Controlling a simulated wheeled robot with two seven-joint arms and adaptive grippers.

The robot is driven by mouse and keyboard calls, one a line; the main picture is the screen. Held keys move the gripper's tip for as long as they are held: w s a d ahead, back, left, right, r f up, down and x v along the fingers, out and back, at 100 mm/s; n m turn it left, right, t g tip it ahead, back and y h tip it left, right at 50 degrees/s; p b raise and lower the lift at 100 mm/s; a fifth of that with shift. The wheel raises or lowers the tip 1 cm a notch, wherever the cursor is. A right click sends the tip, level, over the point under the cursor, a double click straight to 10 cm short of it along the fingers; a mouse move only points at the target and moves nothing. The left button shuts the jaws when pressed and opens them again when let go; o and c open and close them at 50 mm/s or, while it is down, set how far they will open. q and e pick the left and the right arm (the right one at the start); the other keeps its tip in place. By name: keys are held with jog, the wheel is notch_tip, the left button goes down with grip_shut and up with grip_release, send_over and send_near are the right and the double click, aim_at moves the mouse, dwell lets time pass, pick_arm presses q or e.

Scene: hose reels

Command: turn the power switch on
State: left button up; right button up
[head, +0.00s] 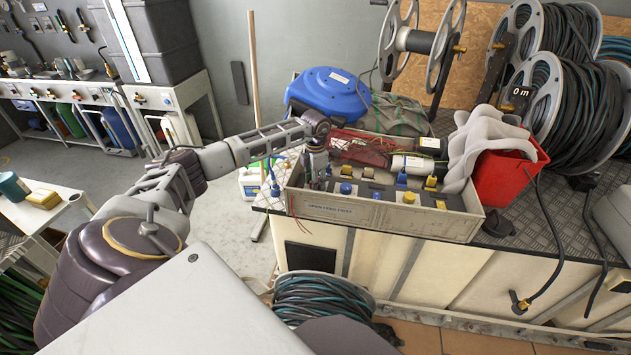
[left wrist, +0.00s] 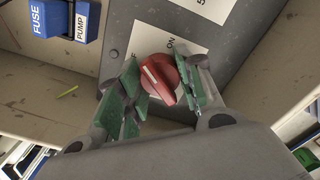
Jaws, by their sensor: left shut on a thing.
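The power switch is a red rotary knob (left wrist: 158,80) on a grey box (left wrist: 120,35) in the left wrist view. A white plate behind it reads ON at the upper right, and a partly hidden word ending in F shows at the left. The white line on the knob points up and left, towards the partly hidden word. My left gripper (left wrist: 150,92) is shut on the knob, with green finger pads on both sides. In the head view my left gripper (head: 316,170) reaches down into the left end of a grey crate (head: 335,208), and the knob is hidden there. My right gripper is not in view.
A blue block labelled FUSE and PUMP (left wrist: 62,18) sits beside the grey box. A blue hose reel (head: 328,92) stands behind the crate, and a red bucket (head: 505,175) with a grey cloth stands to its right. Large hose reels (head: 575,110) fill the far right.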

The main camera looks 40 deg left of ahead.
pick_arm(q)
jog(key=shift+m, duration=1.2)
jog(key=m, duration=0.3)
jog(key=shift+m, duration=1.4)
jog(key=shift+w+m, duration=0.1)
jog(key=shift+m, duration=0.9)
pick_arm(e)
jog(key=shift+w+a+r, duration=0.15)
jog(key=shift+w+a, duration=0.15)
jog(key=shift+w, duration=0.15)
